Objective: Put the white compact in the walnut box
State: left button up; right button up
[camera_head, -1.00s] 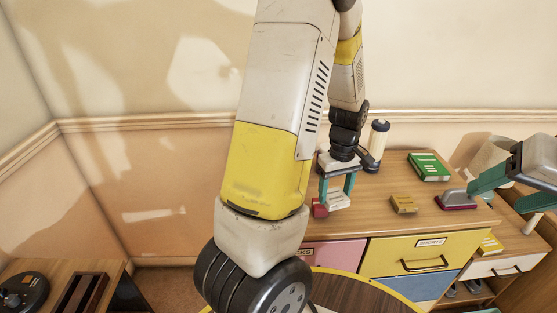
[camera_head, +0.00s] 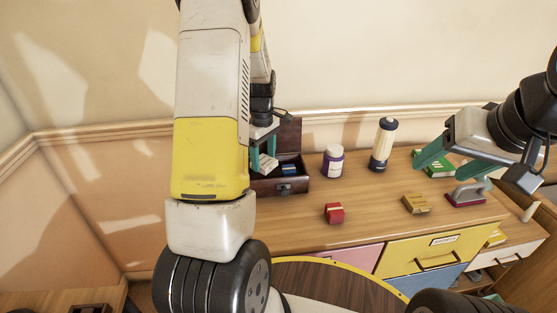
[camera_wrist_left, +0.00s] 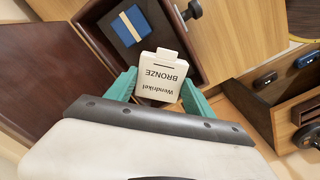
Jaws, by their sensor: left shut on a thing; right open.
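The white compact (camera_wrist_left: 161,76), printed "Wendrikel BRONZE", is between the teal fingers of my left gripper (camera_wrist_left: 160,92) in the left wrist view. In the head view my left gripper (camera_head: 263,160) is shut on the compact (camera_head: 267,163), at the left side of the open walnut box (camera_head: 297,184). In the wrist view the compact overlaps the edge of the box (camera_wrist_left: 203,62); its exact height above it is unclear. A blue block with a cream stripe (camera_wrist_left: 130,26) lies inside the box. My right gripper (camera_head: 453,168) is open and empty at the right.
A red block (camera_head: 334,213), a mustard box (camera_head: 416,203), a red-based grey-handled item (camera_head: 466,196) and a green book (camera_head: 439,170) are also there.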

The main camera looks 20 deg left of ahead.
aim_at(264, 161)
pick_arm(q)
jog(key=shift+f, duration=2.7)
jog(key=o, duration=1.2)
jog(key=shift+f, duration=0.15)
jog(key=shift+c, duration=0.2)
notch_tip(264, 161, up, 12)
jog(key=shift+f, duration=0.1)
jog(key=s+d+r+m+t, duration=0.2)
jog(key=s+d+r+m, duration=0.2)
jog(key=s, duration=0.3)
jog(key=s+d+r+m+t+h, duration=0.1)
jog(key=s+d+r+m+t, duration=0.1)
jog(key=s+d+r+m, duration=0.2)
jog(key=s+d+r+m+t+h, duration=0.1)
jog(key=s+d+r+m, duration=0.3)
jog(key=s+r, duration=0.5)
jog(key=s+m+t, duration=0.1)
jog(key=s+m, duration=0.1)
jog(key=s, duration=0.1)
jog(key=shift+d+m, duration=0.4)
